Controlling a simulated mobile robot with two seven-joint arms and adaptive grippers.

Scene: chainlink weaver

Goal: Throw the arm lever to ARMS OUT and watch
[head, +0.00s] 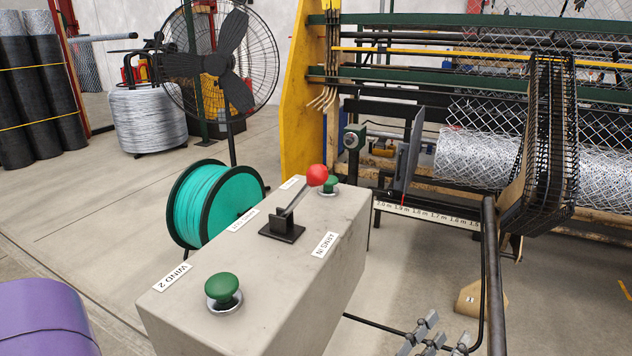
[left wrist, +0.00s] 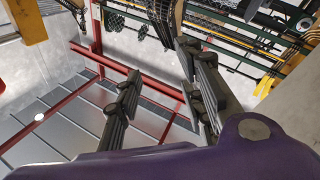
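The arm lever (head: 294,203) rises from a black base (head: 282,229) on top of a grey control box (head: 330,290) in the head view. A white label (head: 243,219), too small to read surely, lies on the left side of the base. My left gripper (left wrist: 163,95) shows in the left wrist view with fingers apart and nothing between them. It is away from the lever.
Another green button (head: 223,287) stands near the WIND 2 label (head: 172,278). A teal wire spool (head: 205,205) and a fan (head: 222,55) stand behind the box. The mesh weaving machine (head: 480,160) fills the right. A dark upright bar (head: 492,270) stands right of the box.

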